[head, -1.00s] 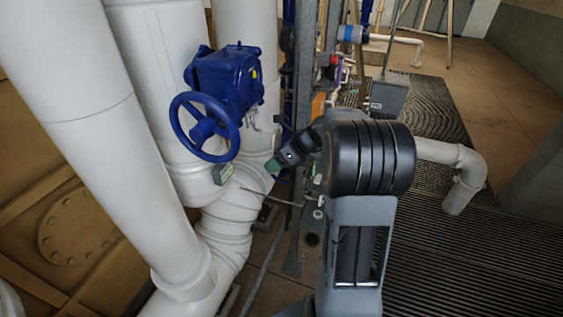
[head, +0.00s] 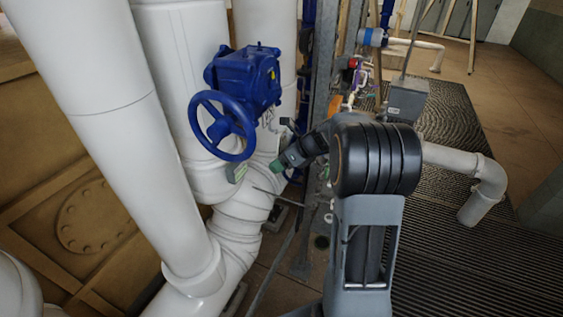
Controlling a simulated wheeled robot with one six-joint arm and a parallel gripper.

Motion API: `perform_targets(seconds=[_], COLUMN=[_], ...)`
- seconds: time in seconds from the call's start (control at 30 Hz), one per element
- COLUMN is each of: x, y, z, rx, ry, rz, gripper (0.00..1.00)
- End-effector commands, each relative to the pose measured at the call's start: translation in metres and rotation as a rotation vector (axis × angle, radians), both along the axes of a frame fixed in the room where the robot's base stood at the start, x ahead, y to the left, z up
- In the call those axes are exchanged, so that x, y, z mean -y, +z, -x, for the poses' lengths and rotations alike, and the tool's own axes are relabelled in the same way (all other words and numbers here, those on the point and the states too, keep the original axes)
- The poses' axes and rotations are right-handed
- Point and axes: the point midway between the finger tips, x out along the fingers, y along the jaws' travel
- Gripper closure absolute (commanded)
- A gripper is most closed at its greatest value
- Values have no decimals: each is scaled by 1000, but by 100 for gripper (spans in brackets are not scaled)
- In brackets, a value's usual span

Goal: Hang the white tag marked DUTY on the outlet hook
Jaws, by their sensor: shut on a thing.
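My gripper (head: 279,165) is at the end of my dark arm, left of the picture's middle, with a green part at its tip. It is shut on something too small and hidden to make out. I cannot pick out the white DUTY tag or read any lettering. A small pale green-edged plate (head: 237,172) is on the white pipework below the blue handwheel, left of my gripper and apart from it in the picture. A thin rod (head: 266,190) shows just below my gripper; I cannot tell whether it is a hook.
A blue valve actuator (head: 243,78) with a blue handwheel (head: 222,126) sits above left of my gripper. Thick white pipes (head: 95,100) fill the left. A grey post (head: 318,75) and small fittings stand behind my arm. Ribbed floor matting (head: 450,255) lies open on the right.

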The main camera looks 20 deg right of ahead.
Motion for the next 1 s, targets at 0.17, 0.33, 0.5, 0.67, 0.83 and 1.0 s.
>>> perform_targets(seconds=[0.17,0.33,0.5,0.67,0.83,1.0], x=[0,0,0,0,0,0], y=[0,0,0,0,0,0], z=[0,0,0,0,0,0], rx=[0,0,0,0,0,0], ry=[0,0,0,0,0,0], rz=[0,0,0,0,0,0], gripper=[57,57,34,19,5,5])
